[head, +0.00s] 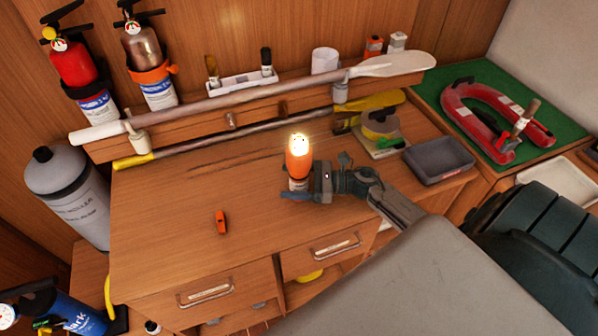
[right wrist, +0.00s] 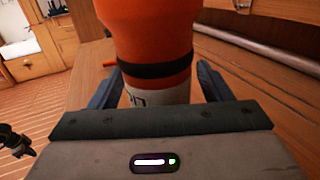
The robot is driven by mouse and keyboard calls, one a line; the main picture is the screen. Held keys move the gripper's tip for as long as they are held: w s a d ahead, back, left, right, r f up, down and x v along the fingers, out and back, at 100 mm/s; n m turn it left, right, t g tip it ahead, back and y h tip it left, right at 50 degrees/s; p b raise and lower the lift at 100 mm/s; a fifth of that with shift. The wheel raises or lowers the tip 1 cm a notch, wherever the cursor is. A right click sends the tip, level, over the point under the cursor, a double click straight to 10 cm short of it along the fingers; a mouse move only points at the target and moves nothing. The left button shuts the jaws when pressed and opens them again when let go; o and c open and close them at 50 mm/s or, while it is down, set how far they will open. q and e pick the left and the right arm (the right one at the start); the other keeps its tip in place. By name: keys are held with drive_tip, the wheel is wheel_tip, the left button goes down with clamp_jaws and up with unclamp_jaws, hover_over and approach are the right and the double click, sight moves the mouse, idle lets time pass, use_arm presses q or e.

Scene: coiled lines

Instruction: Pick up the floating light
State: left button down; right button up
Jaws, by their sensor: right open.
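The floating light (head: 298,162) stands upright on the wooden desk, with an orange body, a glowing top and a pale lower part. In the right wrist view the light (right wrist: 150,40) fills the upper middle, with a black band above its white lower part. My right gripper (head: 292,192) is at the light's lower part, coming from the right. Its jaws (right wrist: 160,85) are open, one finger on each side of the light. Whether they touch it I cannot tell. My left gripper is not in view.
A small orange object (head: 221,222) lies on the desk left of the light. A grey tray (head: 438,160) and a yellow-grey tape-like item (head: 381,128) are to the right. Paddles (head: 250,92) lie along the back. The desk's front left is mostly clear.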

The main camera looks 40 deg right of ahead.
drive_tip(key=shift+c, duration=0.2)
drive_tip(key=c, duration=1.4)
drive_tip(key=shift+r, duration=0.1)
drive_tip(key=shift+r+b, duration=0.45)
wheel_tip(320, 180, up, 2)
drive_tip(key=shift+r+b, duration=0.1)
drive_tip(key=shift+b, duration=0.65)
drive_tip(key=p, duration=0.1)
approach(293, 173)
drive_tip(key=s+a+f, duration=0.2)
drive_tip(key=s+a, duration=0.2)
drive_tip(key=s, duration=0.2)
drive_tip(key=shift+s+d+r+p, duration=0.15)
drive_tip(key=shift+s+p, duration=0.25)
drive_tip(key=shift+s, duration=0.3)
